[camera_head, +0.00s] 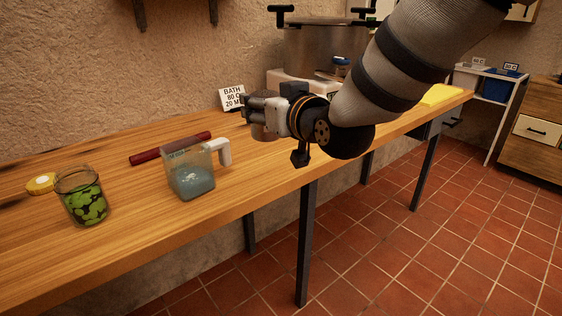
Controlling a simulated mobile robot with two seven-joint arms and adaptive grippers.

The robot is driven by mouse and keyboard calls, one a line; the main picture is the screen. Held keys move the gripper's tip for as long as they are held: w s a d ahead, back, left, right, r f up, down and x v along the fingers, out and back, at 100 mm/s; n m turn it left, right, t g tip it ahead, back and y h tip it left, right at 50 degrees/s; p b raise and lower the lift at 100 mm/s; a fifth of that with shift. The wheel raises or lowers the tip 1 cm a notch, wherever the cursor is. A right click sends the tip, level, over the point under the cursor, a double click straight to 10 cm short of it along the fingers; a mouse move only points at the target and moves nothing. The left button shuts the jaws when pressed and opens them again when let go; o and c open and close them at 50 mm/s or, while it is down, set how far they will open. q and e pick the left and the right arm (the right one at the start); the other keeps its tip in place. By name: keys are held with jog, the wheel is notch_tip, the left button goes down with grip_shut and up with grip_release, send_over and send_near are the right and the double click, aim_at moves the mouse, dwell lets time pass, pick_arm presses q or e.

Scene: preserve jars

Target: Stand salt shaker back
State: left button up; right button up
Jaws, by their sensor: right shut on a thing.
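My right gripper (258,106) reaches in from the upper right over the wooden table, near its back half. It is shut on a small grey-brown round thing (264,133), which appears to be the salt shaker. Only its lower part shows below the fingers; the rest is hidden by the gripper. It looks roughly upright, at or just above the table top; I cannot tell whether it touches the wood. My left gripper is not in view.
A sign (232,97) and a large pot (315,50) stand behind my gripper. A yellow cloth (441,94) lies far right.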

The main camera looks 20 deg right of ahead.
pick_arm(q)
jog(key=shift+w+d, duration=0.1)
pick_arm(e)
jog(key=shift+w, duration=0.15)
jog(key=shift+w+d+f+b, duration=0.55)
jog(key=shift+w+d+f, duration=0.05)
jog(key=shift+w+f, duration=1.6)
jog(key=shift+w+d+f+b, duration=0.5)
jog(key=shift+w+d+f, duration=0.15)
jog(key=shift+w+f, duration=1.5)
jog(key=shift+w+d+f+b, duration=0.6)
jog(key=shift+w+f, duration=1.3)
jog(key=shift+w, duration=0.5)
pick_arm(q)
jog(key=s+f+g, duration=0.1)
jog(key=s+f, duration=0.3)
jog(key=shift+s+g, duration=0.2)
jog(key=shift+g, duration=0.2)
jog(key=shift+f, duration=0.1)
pick_arm(e)
jog(key=shift+s, duration=0.1)
jog(key=shift+f, duration=0.2)
jog(key=o, duration=1.5)
jog(key=shift+c, duration=0.2)
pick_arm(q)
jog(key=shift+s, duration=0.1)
